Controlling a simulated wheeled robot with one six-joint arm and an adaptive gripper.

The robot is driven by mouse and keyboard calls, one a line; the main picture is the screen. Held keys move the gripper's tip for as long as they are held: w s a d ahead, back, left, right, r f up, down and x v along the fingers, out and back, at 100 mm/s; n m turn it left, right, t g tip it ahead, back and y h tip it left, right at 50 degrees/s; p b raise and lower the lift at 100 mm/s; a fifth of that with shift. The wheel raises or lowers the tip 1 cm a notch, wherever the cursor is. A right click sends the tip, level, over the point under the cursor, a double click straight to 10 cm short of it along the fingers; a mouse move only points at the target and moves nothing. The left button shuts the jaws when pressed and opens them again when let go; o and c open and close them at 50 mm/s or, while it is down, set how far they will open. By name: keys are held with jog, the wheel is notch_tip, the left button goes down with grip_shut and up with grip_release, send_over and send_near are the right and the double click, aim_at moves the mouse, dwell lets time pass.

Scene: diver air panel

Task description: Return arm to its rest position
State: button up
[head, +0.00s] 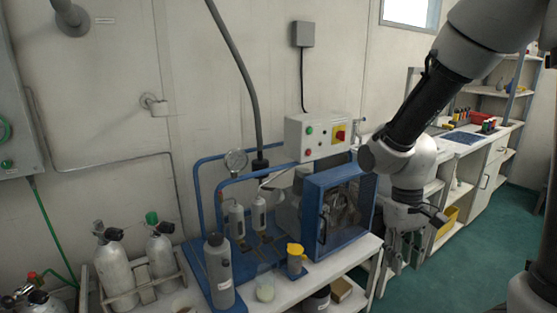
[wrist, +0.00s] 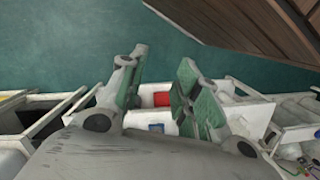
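My arm comes in from the upper right of the head view and bends down at the elbow. My gripper (head: 388,272) hangs with its fingers pointing down, just right of the white bench (head: 362,258) and the blue-framed box (head: 312,222). In the wrist view my gripper (wrist: 162,78) has its two green-padded fingers spread apart. The gripper seems empty.
The compressor's control box (head: 318,137) stands above the blue frame. Grey cylinders (head: 118,262) stand at left, with a grey bottle (head: 219,270) and yellow-capped container (head: 296,260) on the bench. A workbench (head: 462,137) runs along the back right. Teal floor (head: 475,255) is clear at right.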

jog(key=s+d+r+m+t, duration=0.1)
jog(key=s+d+r+t, duration=0.2)
jog(key=r, duration=0.5)
jog(key=s+d+r+m+t, duration=0.2)
jog(key=s+d+r, duration=0.3)
jog(key=r, duration=0.4)
jog(key=shift+s+d+r+t+y, duration=0.3)
jog(key=shift+s+t, duration=0.1)
jog(key=shift+t, duration=0.3)
